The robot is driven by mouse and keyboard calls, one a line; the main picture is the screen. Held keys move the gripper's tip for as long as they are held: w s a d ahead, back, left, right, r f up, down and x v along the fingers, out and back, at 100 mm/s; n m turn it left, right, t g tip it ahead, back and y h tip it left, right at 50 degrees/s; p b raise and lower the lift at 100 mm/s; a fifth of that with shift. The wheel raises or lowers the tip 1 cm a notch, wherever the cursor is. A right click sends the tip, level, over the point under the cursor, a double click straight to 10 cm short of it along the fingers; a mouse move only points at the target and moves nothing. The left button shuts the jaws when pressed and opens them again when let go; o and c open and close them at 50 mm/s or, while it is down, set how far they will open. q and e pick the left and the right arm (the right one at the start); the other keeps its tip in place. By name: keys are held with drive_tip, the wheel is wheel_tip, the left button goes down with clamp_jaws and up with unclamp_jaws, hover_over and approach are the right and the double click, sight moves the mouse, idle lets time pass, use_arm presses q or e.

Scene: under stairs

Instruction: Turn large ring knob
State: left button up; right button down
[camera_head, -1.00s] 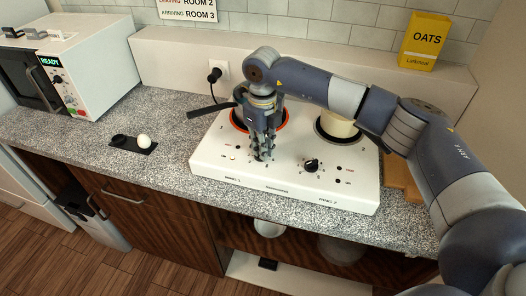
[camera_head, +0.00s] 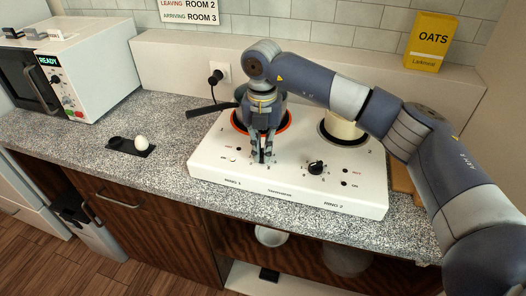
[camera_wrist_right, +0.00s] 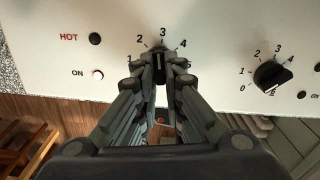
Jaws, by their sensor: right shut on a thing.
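The white two-ring hob (camera_head: 290,190) sits on the counter. Its left knob, for ring 1, is dark and lies between the fingers of my right gripper (camera_head: 263,158). In the right wrist view the knob (camera_wrist_right: 159,66) shows between the fingertips (camera_wrist_right: 158,78), with its pointer near the 3 mark. My right gripper is shut on this knob from above. The orange-red rim of ring 1 (camera_head: 287,122) shows behind the gripper, partly hidden by it. The ON light (camera_wrist_right: 98,74) beside the knob is lit; the HOT light (camera_wrist_right: 95,39) is dark. My left gripper is not in view.
The ring 2 knob (camera_head: 316,168) is to the right. A cream pot (camera_head: 342,126) stands on ring 2, partly behind my arm. A dark pan handle (camera_head: 208,110) sticks out left of ring 1. An egg (camera_head: 141,143) rests on a black holder beside the hob.

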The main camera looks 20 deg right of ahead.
drive_tip(key=m, duration=0.2)
drive_tip(key=m+b, duration=0.1)
drive_tip(key=m, duration=0.2)
drive_tip(key=shift+w+a+m, duration=0.1)
drive_tip(key=shift+w+m, duration=0.1)
drive_tip(key=shift+m, duration=0.1)
drive_tip(key=m+b, duration=0.1)
drive_tip(key=m, duration=0.4)
drive_tip(key=shift+w+r+b, duration=0.1)
drive_tip(key=shift+w+b, duration=0.05)
drive_tip(key=shift+b, duration=0.15)
drive_tip(key=m, duration=0.5)
drive_tip(key=shift+w+b, duration=0.1)
drive_tip(key=shift+b, duration=0.25)
drive_tip(key=m, duration=0.4)
drive_tip(key=shift+w, duration=0.1)
drive_tip(key=c, duration=1.7)
unclamp_jaws()
